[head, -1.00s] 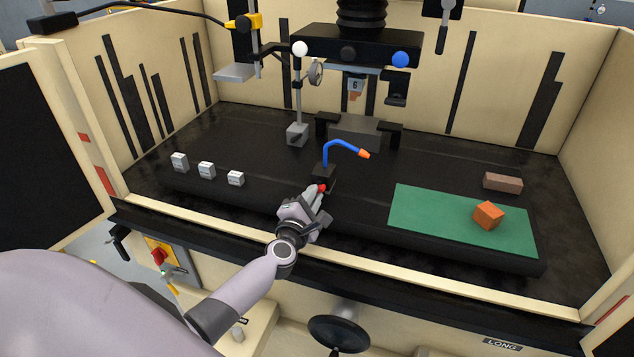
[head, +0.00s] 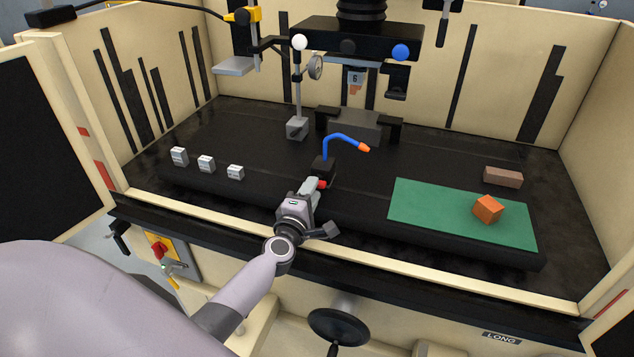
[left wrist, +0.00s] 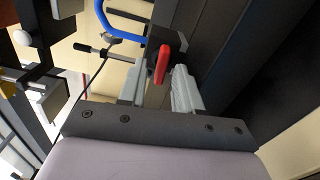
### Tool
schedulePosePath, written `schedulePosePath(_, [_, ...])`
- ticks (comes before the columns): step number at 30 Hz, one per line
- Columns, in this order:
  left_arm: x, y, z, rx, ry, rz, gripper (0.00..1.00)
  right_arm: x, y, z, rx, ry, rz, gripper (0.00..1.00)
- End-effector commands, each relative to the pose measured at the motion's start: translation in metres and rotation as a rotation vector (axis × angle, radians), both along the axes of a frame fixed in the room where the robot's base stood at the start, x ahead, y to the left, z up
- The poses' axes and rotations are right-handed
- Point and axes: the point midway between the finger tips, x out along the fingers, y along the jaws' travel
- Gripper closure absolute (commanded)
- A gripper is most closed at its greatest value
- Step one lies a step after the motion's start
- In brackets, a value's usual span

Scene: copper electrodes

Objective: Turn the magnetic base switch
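The magnetic base (head: 323,166) is a small black block on the dark machine table, with a blue hose (head: 327,145) rising from it to an orange nozzle. Its red switch (head: 322,184) is on the near side and also shows in the left wrist view (left wrist: 162,63) as a red lever. My left gripper (head: 315,187) reaches it from the front. In the left wrist view the gripper (left wrist: 160,88) is open, with the red lever between its fingers, close to the right finger and apart from the left one. My right gripper is not in view.
A grey stand with a dial gauge (head: 315,67) is behind. Several small white blocks (head: 206,164) lie at left. A green mat (head: 430,220) with an orange block (head: 488,209) lies at right, with a brown block (head: 503,176) behind it. The machine head hangs above.

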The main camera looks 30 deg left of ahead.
Motion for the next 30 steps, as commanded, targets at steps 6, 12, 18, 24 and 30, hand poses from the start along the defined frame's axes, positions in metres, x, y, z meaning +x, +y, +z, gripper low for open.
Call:
schedulePosePath(6, [-0.025, -0.006, -0.007, -0.007, 0.012, 0.0, 0.61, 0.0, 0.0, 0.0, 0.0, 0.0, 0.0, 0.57])
schedulePosePath(12, [-0.043, -0.011, -0.006, -0.006, 0.01, 0.0, 0.61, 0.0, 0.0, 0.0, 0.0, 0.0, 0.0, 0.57])
schedulePosePath(18, [-0.05, -0.012, -0.003, -0.004, 0.006, 0.0, 0.61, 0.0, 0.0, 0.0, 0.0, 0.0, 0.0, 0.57])
schedulePosePath(24, [-0.05, -0.012, -0.003, -0.002, 0.005, 0.0, 0.61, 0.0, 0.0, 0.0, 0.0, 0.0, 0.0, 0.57])
schedulePosePath(30, [-0.059, -0.014, -0.004, -0.004, 0.006, 0.0, 0.61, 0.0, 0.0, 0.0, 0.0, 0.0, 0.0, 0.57])
